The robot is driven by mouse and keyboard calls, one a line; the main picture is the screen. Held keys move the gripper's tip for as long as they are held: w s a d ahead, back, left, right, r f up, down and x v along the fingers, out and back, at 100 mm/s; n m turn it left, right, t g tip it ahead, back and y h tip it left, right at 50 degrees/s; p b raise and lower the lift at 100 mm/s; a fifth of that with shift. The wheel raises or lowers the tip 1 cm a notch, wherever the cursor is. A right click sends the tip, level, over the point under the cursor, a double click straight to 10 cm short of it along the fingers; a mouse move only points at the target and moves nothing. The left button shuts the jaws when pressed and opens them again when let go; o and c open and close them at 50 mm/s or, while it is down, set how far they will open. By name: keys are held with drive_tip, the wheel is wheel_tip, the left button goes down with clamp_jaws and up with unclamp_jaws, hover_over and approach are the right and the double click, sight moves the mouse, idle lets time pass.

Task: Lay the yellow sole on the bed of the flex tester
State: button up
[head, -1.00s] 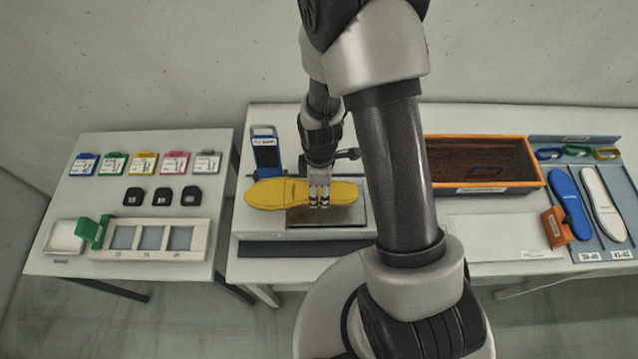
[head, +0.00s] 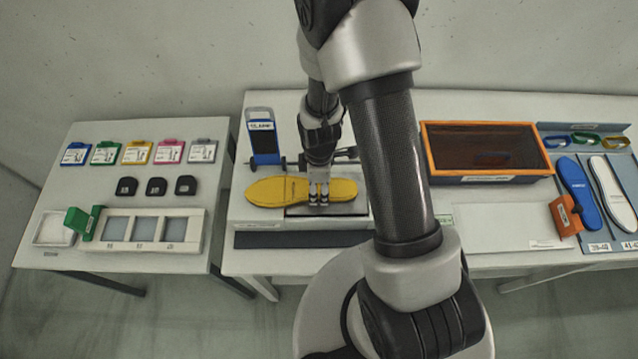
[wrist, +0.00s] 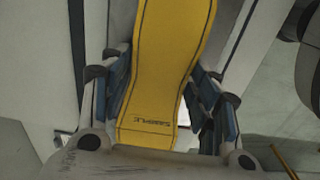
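The yellow sole (head: 275,192) lies level, its long side running left to right, over the dark bed plate of the flex tester (head: 338,210). A strip of the bed shows along the sole's near edge. The wide end reaches out past the plate on the left. I cannot tell whether the sole touches the bed. My gripper (head: 319,198) points down at the sole, right of its middle. In the wrist view the sole (wrist: 165,60), marked SAMPLE, runs between my two fingers (wrist: 160,95), which appear closed on its edges. The fingertips are partly hidden.
A blue upright panel (head: 265,143) stands behind the sole's left part. An orange-rimmed bin (head: 486,180) is to the right, with blue and white soles (head: 577,190) beyond it. A left table holds coloured cards and a white tray (head: 200,228). My arm hides part of the middle.

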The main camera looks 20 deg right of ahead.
drive_tip(key=o, duration=0.5)
wheel_tip(320, 180, up, 12)
idle(0.6)
idle(0.4)
